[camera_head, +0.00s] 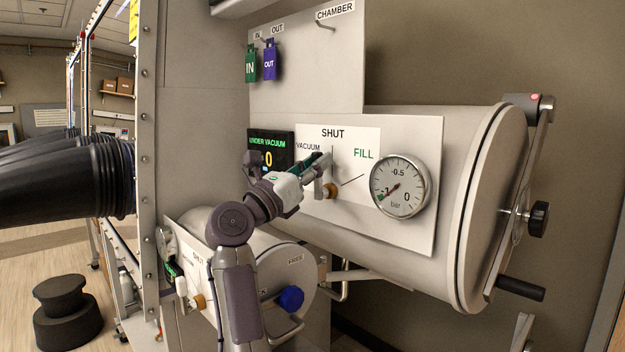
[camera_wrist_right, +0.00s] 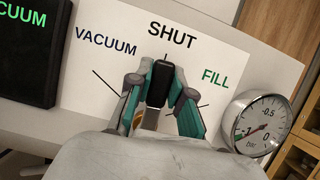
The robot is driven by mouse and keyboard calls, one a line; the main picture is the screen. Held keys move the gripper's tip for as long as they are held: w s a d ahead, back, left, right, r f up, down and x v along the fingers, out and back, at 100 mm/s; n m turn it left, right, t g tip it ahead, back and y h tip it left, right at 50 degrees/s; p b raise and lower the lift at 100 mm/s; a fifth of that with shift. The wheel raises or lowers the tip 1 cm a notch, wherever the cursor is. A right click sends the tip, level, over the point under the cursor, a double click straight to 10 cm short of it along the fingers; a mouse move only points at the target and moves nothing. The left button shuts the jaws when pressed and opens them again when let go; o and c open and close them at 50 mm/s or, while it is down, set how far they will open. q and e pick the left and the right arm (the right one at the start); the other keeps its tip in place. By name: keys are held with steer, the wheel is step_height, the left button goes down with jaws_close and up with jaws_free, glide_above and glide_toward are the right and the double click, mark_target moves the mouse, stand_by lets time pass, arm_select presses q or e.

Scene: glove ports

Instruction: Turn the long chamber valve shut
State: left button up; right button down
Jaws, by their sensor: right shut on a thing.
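The long chamber (camera_head: 410,130) is the large pale cylinder in the head view. Its white valve plate (camera_head: 390,150) is marked VACUUM, SHUT and FILL. The valve has a brass hub (camera_head: 330,190) and a black handle (camera_wrist_right: 160,82). My right gripper (camera_head: 318,167) is shut on the handle; in the wrist view its green-sided fingers (camera_wrist_right: 160,95) sit on either side of it. The handle points roughly up toward SHUT, slightly to the VACUUM side; its exact angle is partly hidden by the fingers. My left gripper is not in view.
A round gauge (camera_head: 399,187) right of the valve reads near -1 bar. Below, a smaller chamber (camera_head: 275,262) has a blue knob (camera_head: 291,299). Black gloves (camera_head: 70,178) stick out at left.

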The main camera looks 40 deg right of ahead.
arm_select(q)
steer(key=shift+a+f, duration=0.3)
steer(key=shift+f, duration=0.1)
arm_select(e)
steer(key=shift+s+m+g, duration=0.15)
steer(key=shift+m+g, duration=0.25)
steer(key=c, duration=1)
jaws_free()
steer(key=shift+d, duration=0.1)
steer(key=shift+c, duration=0.2)
steer(key=v, duration=1.2)
